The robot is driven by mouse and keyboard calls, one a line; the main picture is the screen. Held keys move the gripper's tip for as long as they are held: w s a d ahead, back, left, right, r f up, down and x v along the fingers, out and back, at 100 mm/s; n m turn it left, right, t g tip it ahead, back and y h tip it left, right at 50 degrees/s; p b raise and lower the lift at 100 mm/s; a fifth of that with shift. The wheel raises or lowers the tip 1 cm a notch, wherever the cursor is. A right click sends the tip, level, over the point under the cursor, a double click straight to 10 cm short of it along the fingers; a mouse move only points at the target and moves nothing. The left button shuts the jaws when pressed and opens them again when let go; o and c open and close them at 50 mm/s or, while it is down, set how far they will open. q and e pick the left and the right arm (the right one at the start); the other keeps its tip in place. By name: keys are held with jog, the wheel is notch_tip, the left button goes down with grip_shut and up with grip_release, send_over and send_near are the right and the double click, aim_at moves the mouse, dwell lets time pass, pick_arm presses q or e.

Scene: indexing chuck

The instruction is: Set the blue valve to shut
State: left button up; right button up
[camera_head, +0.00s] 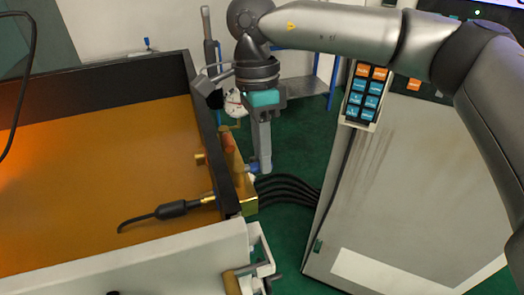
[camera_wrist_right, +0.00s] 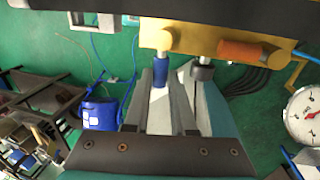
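The blue valve's handle (camera_head: 251,168) sticks out from a brass block (camera_head: 237,170) on the right side wall of the machine tray. In the right wrist view the blue handle (camera_wrist_right: 160,73) shows near the fingertips, below the brass block (camera_wrist_right: 190,36). My right gripper (camera_head: 264,165) points down beside the handle. In the wrist view its fingers (camera_wrist_right: 172,85) stand apart, with the handle in front of or between them; whether they touch it I cannot tell. My left gripper is not in view.
An orange cylinder (camera_wrist_right: 248,51) sits on the same block close to the valve. A dial gauge (camera_wrist_right: 304,115) is nearby. A black nozzle (camera_head: 172,210) reaches over the tray. A grey cabinet (camera_head: 400,190) with a keypad (camera_head: 366,94) stands at right, with black hoses (camera_head: 287,188) between.

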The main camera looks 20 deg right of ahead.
grip_shut()
jog(key=shift+s, duration=0.1)
jog(key=shift+s+a+m+t+y+b, duration=0.35)
jog(key=shift+s+a+m+b, duration=0.35)
jog(key=shift+m+b, duration=1.4)
jog(key=shift+s+a+m+t+y+b, duration=0.35)
jog(key=shift+s+m+b, duration=0.45)
jog(key=shift+m, duration=2.65)
jog(key=shift+s+a+m+t+y+b, duration=0.2)
jog(key=shift+s+a+m+y+b, duration=0.65)
jog(key=shift+m, duration=1.9)
jog(key=shift+d+h+b, duration=0.3)
jog(key=shift+h+b, duration=0.15)
jog(key=shift+b, duration=0.1)
